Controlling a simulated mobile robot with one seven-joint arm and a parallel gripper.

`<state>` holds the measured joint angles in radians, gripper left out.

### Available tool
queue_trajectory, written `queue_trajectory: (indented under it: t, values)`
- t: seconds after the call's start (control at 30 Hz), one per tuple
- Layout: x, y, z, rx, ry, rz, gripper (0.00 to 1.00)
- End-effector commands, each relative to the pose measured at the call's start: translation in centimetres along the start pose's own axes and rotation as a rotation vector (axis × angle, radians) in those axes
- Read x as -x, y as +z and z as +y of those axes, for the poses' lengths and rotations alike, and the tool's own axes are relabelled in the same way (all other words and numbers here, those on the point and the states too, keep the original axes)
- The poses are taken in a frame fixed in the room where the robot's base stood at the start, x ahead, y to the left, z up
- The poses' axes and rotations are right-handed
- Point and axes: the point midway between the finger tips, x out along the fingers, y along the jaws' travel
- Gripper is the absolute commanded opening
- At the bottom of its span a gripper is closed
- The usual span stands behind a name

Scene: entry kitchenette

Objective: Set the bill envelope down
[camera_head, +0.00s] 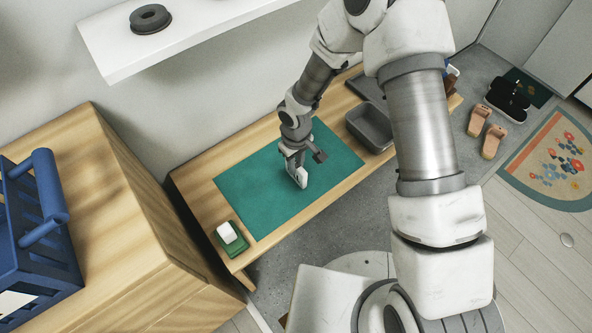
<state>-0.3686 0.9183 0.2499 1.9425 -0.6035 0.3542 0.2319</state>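My gripper (299,178) points down over the middle of the teal mat (258,205) on the long wooden bench. A small pale piece shows at its tip; I cannot tell whether this is a finger or the edge of an envelope. No bill envelope can be clearly made out in this view. The fingers are too small and too covered by the wrist to show whether they are open or shut. I also cannot tell whether the tip touches the mat.
A green dish (232,242) with a white item stands at the bench's near left end. A grey bin (370,128) stands right of the mat. A blue crate (40,235) sits on the wooden cabinet (125,225) at left. A white shelf (190,30) hangs above. Much of the mat is bare.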

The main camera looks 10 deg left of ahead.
Motion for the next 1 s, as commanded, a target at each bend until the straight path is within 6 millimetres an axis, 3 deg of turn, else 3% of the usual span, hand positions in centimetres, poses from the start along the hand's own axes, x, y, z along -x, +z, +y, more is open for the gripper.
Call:
queue_trajectory:
  t: [0.03,0.1,0.57,0.77,0.9,1.0]
  values:
    - [0.0,0.0,0.0,0.0,0.0,0.0,0.11]
    - [0.0,0.0,0.0,0.0,0.0,0.0,0.0]
    - [0.2,0.0,0.0,0.0,0.0,0.0,0.0]
    - [2.2,-0.1,0.0,0.0,0.001,0.003,0.0]
    - [4.8,-0.1,0.0,0.0,0.001,0.002,0.0]
    - [5.9,1.9,1.4,-0.005,0.001,-0.001,0.0]
